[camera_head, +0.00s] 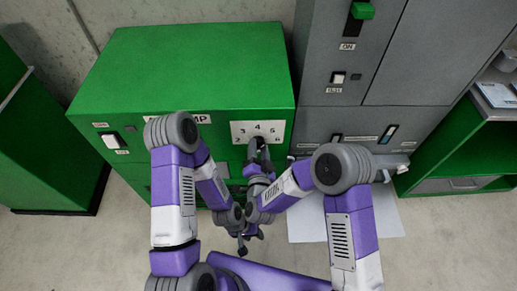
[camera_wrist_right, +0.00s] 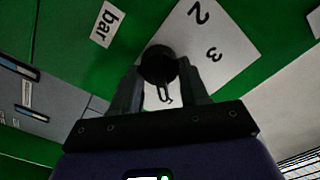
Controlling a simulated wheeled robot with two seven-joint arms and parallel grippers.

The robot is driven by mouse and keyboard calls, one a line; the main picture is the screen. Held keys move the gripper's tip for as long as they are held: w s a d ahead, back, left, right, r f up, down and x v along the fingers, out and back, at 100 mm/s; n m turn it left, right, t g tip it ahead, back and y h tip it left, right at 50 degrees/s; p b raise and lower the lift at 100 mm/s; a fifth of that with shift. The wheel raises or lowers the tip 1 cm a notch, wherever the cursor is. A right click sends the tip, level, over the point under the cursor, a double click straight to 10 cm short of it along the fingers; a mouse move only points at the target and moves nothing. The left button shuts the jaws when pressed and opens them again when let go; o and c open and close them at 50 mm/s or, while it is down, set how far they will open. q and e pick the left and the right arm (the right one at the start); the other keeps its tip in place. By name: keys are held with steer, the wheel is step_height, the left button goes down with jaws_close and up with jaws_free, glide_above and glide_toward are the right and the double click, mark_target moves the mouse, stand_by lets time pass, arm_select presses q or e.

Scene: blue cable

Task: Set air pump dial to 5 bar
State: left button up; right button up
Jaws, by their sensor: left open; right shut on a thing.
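My right gripper (camera_head: 259,148) hides the knob in the head view. I cannot tell where the dial points. My left gripper (camera_head: 243,240) is open and empty, lower down.
A white switch (camera_head: 112,139) is at the pump's left. Grey cabinets (camera_head: 375,60) with a green handle (camera_head: 362,10) and switches stand to the right. A green shelf (camera_head: 460,150) is at far right, another green cabinet (camera_head: 35,140) at left. The floor at lower left is clear.

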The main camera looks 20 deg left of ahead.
steer(key=shift+m, duration=0.3)
steer(key=o, duration=1)
steer(key=shift+o, duration=0.2)
step_height(320, 180, up, 10)
steer(key=p, duration=0.3)
steer(key=shift+p, duration=0.3)
